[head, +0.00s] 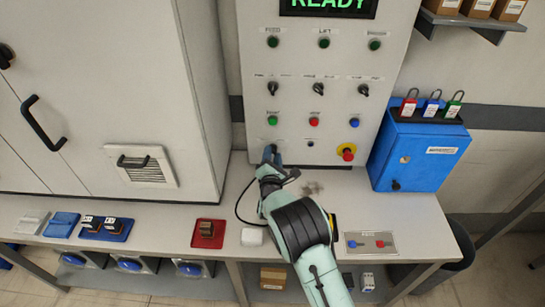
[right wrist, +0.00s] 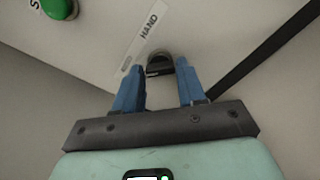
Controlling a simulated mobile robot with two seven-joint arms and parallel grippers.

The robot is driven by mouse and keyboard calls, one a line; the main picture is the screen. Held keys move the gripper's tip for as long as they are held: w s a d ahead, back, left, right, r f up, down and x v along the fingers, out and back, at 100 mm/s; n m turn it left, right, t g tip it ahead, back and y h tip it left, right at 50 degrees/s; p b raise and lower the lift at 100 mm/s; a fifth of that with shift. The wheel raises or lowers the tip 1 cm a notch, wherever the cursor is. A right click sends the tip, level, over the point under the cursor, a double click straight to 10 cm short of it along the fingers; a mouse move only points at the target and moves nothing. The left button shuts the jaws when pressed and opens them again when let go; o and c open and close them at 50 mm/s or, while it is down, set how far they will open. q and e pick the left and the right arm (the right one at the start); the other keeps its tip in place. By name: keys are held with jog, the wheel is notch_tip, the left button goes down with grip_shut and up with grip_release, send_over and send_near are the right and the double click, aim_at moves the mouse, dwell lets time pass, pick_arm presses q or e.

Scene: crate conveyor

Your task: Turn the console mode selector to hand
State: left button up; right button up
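The console (head: 325,140) is a light grey panel with a lit READY display. In the right wrist view a dark round selector knob (right wrist: 160,63) sits beside a white label strip reading HAND (right wrist: 149,27). My right gripper (head: 271,152) is at the console's lower left, below a green button, and hides this knob in the head view. In the right wrist view the right gripper's blue fingers (right wrist: 160,68) stand apart, one on each side of the knob. Contact cannot be made out. The knob's exact pointing direction is unclear. My left gripper is not in view.
Three black selectors (head: 317,90) and coloured buttons (head: 314,122) are higher on the console. A red-and-yellow stop button (head: 347,152) is to the right. A blue box (head: 420,150) with padlocks stands right of the console. A red tray (head: 208,234) and white block (head: 252,237) lie on the bench.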

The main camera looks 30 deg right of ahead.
jog(key=c, duration=0.5)
jog(key=shift+m, duration=0.3)
jog(key=m, duration=0.3)
jog(key=shift+m+b, duration=0.35)
jog(key=shift+m, duration=0.05)
jog(key=m+b, duration=0.1)
jog(key=m, duration=0.2)
jog(key=shift+m, duration=0.3)
jog(key=m+b, duration=0.1)
jog(key=m, duration=0.3)
jog(key=shift+f, duration=0.1)
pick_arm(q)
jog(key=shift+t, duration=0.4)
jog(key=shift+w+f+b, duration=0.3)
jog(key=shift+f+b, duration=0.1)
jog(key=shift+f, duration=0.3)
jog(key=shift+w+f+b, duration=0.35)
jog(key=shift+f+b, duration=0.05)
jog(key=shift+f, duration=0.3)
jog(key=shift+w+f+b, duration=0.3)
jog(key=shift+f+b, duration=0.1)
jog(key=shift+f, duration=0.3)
pick_arm(e)
jog(key=shift+m, duration=2.8)
